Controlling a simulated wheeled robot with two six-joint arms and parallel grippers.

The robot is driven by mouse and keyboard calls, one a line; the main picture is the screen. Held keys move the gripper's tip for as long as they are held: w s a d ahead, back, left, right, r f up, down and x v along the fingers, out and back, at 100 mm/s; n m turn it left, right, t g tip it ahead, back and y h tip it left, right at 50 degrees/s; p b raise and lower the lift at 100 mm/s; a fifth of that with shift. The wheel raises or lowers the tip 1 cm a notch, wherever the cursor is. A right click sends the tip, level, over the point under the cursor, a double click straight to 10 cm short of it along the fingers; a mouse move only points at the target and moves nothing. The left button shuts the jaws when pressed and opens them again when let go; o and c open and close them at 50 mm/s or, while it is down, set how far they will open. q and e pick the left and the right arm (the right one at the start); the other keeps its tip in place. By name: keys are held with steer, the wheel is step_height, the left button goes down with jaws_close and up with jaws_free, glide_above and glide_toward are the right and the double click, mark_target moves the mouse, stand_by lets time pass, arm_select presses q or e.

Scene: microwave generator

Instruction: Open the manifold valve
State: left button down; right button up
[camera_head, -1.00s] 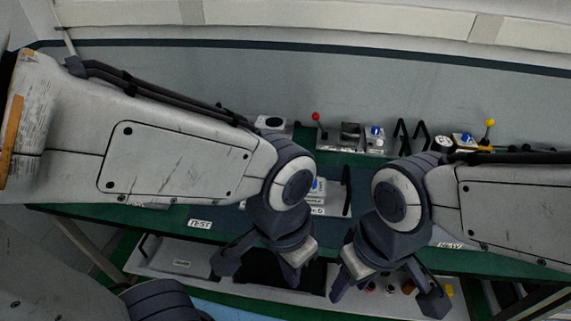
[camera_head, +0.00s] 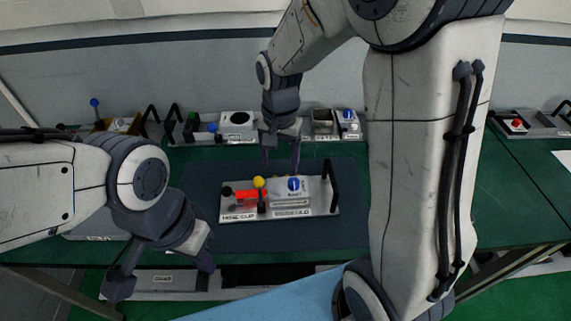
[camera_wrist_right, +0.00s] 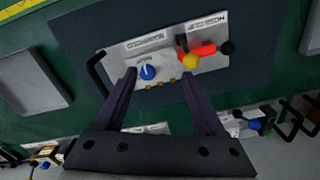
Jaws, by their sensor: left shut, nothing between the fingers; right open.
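A metal panel (camera_head: 235,215) labelled HOSE CLIP at its left lies on a dark mat on the green table. It carries a blue knob (camera_head: 293,184), a yellow ball (camera_head: 259,182), a red piece (camera_head: 245,196) and a black handle at its right end. Another label is only partly readable. My right gripper (camera_head: 282,168) is open and empty at the panel's far edge. In the right wrist view its fingers (camera_wrist_right: 158,74) are apart, with the blue knob (camera_wrist_right: 147,72) between them, nearer the left finger. Contact cannot be told. My left gripper (camera_head: 162,274) is empty, left and in front of the panel.
Several small devices stand along the back of the table, including a box with a blue knob (camera_head: 348,122) and one with a red button (camera_head: 516,125). A grey tray (camera_wrist_right: 30,80) shows in the right wrist view. The mat (camera_head: 350,225) around the panel is clear.

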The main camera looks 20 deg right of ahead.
mark_target(294, 182)
steer(key=w+d+f+m, duration=0.3)
steer(key=d, duration=0.2)
step_height(294, 182, down, 10)
steer(key=shift+w+r+p, duration=0.15)
steer(key=shift+r+p, duration=0.1)
steer(key=shift+p, duration=0.8)
jaws_close()
